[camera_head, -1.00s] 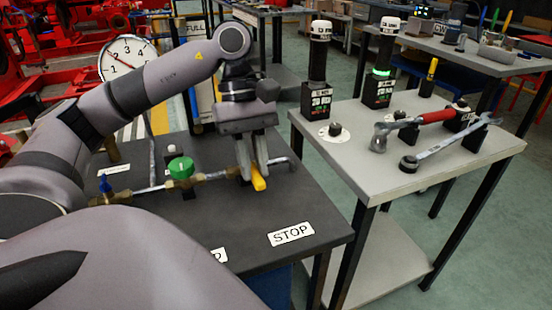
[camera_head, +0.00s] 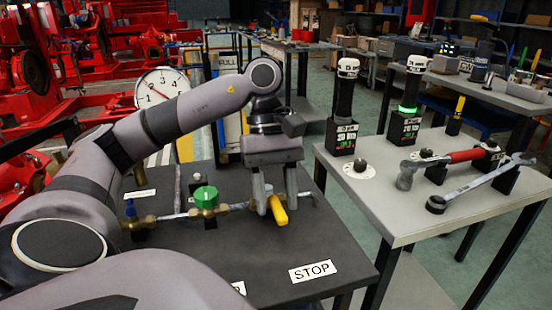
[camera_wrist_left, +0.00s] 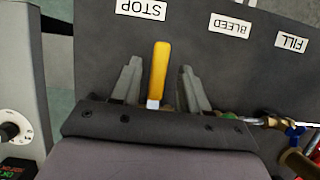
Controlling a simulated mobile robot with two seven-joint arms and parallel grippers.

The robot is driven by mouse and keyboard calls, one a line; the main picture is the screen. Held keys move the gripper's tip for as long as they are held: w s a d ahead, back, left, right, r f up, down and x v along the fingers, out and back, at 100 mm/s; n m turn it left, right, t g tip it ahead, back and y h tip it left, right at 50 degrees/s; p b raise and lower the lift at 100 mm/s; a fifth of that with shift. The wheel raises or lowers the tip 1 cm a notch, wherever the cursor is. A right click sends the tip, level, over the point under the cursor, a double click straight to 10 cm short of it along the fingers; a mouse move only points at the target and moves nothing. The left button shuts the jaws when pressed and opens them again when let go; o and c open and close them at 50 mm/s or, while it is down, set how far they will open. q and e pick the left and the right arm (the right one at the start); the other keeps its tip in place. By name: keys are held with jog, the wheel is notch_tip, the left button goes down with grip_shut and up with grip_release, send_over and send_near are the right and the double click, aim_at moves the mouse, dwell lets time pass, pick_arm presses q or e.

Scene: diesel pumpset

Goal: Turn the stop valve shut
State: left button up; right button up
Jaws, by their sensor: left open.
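The stop valve's yellow lever (camera_head: 278,211) is at the right end of the pipe on the dark bench top, behind the STOP label (camera_head: 313,271). My left gripper (camera_head: 276,201) points down over it, open, with one finger on each side. In the left wrist view, the lever (camera_wrist_left: 159,70) lies between the two spread fingers (camera_wrist_left: 160,90), with a gap on both sides, and points towards the STOP label (camera_wrist_left: 141,9). The lever lies across the pipe line. The valve body is hidden behind my gripper. My right gripper is not in view.
A green-knobbed valve (camera_head: 206,197) and a blue-handled valve (camera_head: 131,209) stand left on the same pipe. A pressure gauge (camera_head: 161,88) stands behind. A grey table (camera_head: 400,210) with a red-handled hammer (camera_head: 450,158) and a wrench (camera_head: 480,184) is at the right.

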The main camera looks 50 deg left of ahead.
aim_at(272, 195)
pick_arm(q)
jog(key=p+v, duration=0.2)
jog(key=v, duration=0.4)
jog(key=shift+r, duration=0.15)
jog(key=shift+a+r+p, duration=0.15)
jog(key=shift+r+p, duration=0.25)
jog(key=shift+p, duration=0.1)
jog(key=shift+w, duration=0.1)
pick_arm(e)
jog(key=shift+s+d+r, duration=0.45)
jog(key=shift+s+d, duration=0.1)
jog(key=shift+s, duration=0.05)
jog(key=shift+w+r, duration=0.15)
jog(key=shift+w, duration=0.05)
